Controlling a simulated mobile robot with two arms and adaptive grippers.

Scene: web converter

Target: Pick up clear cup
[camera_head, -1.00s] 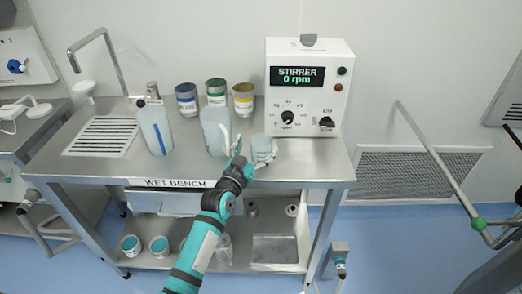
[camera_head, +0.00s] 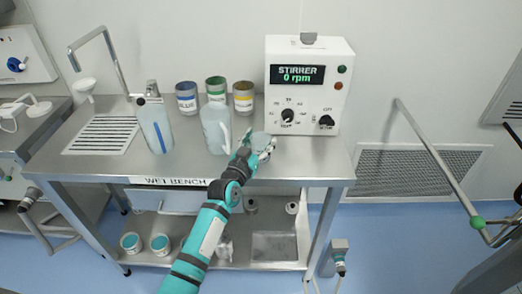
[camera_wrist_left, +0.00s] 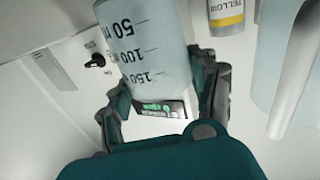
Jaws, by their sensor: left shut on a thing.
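The clear cup (camera_head: 260,137) is a small translucent beaker on the right part of the wet bench, in front of the stirrer. It is partly hidden behind my left gripper (camera_head: 258,150) in the head view. In the left wrist view the clear cup (camera_wrist_left: 146,42) shows measuring marks and appears upside down. My left gripper (camera_wrist_left: 160,82) has a finger on each side of the cup and is shut on it. I cannot tell whether the cup's base is clear of the bench. My right gripper is not in view.
The stirrer (camera_head: 308,88) stands right behind the cup. A translucent jug (camera_head: 215,130) stands close to its left, and a wash bottle (camera_head: 155,128) farther left. Blue (camera_head: 187,98), green (camera_head: 215,88) and yellow (camera_head: 243,98) labelled cans line the back. The bench's right front (camera_head: 318,162) is free.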

